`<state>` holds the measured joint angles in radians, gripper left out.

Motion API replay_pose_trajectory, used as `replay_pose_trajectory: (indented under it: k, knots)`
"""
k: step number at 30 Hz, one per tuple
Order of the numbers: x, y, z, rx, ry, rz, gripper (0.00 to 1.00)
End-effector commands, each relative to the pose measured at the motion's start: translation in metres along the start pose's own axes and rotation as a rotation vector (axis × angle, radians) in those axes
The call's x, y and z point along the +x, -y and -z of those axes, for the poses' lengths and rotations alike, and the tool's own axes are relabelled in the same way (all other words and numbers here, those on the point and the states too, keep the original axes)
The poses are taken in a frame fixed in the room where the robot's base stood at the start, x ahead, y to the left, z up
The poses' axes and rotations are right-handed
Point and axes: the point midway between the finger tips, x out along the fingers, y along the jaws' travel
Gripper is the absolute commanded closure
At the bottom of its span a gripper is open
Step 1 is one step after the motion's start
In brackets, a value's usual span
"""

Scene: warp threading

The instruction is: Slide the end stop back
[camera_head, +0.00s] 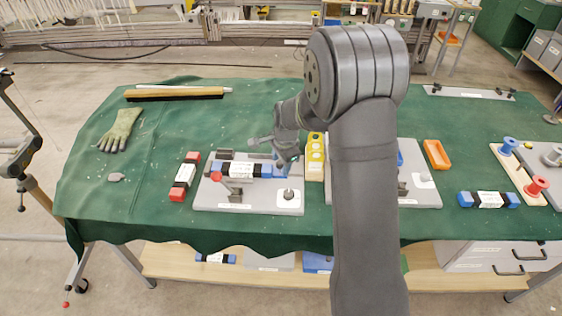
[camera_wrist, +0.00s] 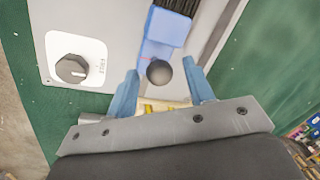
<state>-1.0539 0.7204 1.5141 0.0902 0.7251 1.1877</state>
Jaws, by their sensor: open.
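A grey fixture plate (camera_head: 235,205) lies on the green table and holds a cartridge (camera_head: 243,170) with blue ends, black bands and a white middle. In the wrist view, a dark round knob (camera_wrist: 159,72), apparently the end stop's handle, stands by the cartridge's blue end (camera_wrist: 168,27). The end stop's body cannot be made out. My gripper (camera_wrist: 162,88) is open, with one blue finger on each side of the knob. A gap shows at both fingers, and nothing is clamped. In the head view my gripper (camera_head: 287,165) is over the fixture's right end.
A white dial plate (camera_wrist: 92,48) with a black dial (camera_wrist: 71,68) is beside the gripper. A red-ended cartridge (camera_head: 184,177) lies left.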

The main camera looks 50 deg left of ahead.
Motion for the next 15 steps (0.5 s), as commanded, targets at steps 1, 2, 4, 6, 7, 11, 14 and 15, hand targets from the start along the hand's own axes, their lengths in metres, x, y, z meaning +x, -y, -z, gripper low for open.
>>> replay_pose_trajectory:
  k: [1, 2, 4, 6, 7, 11, 14, 15]
  knots:
    - [-0.0002, 0.0001, 0.0, 0.0, 0.0, 0.0, 0.52]
    - [-0.0002, 0.0, 0.0, 0.0, 0.0, 0.0, 0.52]
    - [-0.0003, 0.0, 0.0, 0.0, 0.0, 0.0, 0.66]
    - [-0.0004, 0.0, 0.0, 0.0, 0.0, 0.0, 0.8]
    - [-0.0004, 0.0, 0.0, 0.0, 0.0, 0.0, 0.85]
    - [-0.0005, 0.0, 0.0, 0.0, 0.0, 0.0, 1.0]
    - [-0.0008, -0.001, 0.0018, 0.001, 0.0, 0.0, 1.0]
    - [-0.0012, -0.0031, 0.0052, 0.002, 0.0, 0.0, 1.0]
